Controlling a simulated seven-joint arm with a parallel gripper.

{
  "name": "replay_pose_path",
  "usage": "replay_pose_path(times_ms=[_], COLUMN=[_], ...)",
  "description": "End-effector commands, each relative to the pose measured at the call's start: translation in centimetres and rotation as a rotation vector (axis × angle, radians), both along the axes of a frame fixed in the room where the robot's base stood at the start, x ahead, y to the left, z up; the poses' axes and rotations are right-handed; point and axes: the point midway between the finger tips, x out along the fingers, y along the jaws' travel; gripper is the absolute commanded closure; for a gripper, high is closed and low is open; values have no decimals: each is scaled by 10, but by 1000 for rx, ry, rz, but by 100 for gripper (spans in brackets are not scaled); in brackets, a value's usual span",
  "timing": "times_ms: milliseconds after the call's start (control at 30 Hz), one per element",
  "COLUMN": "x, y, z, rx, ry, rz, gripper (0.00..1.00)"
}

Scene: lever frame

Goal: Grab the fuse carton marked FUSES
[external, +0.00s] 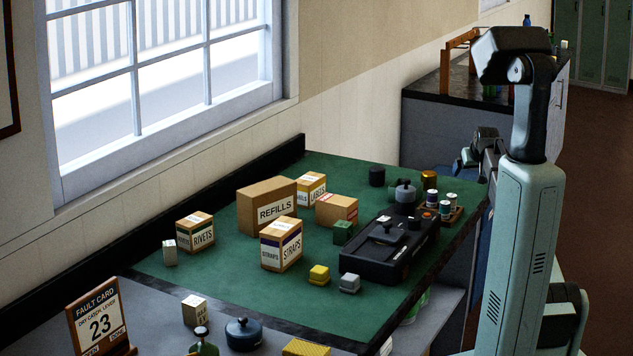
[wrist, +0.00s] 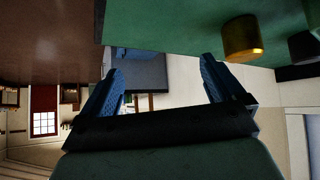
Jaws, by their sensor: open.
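No carton in view shows a readable FUSES mark. In the external view, an orange-tan carton with a red band (external: 337,209) lies on the green mat, its lettering too small to read. My gripper (external: 465,160) is beyond the mat's far right corner, away from the cartons. In the wrist view, my gripper (wrist: 165,82) has its blue fingers wide apart with nothing between them.
A black lever box (external: 390,250) stands at the mat's right edge, near small jars (external: 445,207) and an amber cylinder (external: 428,180), also in the wrist view (wrist: 242,38). Yellow (external: 319,275) and grey (external: 349,283) blocks sit in front. The mat's left front is clear.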

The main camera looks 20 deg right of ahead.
Motion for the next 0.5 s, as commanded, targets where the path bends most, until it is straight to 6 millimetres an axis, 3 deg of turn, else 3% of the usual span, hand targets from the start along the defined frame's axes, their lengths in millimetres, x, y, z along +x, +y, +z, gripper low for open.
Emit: replay_pose_path(times_ms=[33,100,267,500], x=[3,4,-4,-36], y=[31,71,159,286], z=[7,16,35,65], rx=[0,2,-1,-14], ry=[21,57,137,253], rz=[52,124,292,556], gripper=[4,4,4,4])
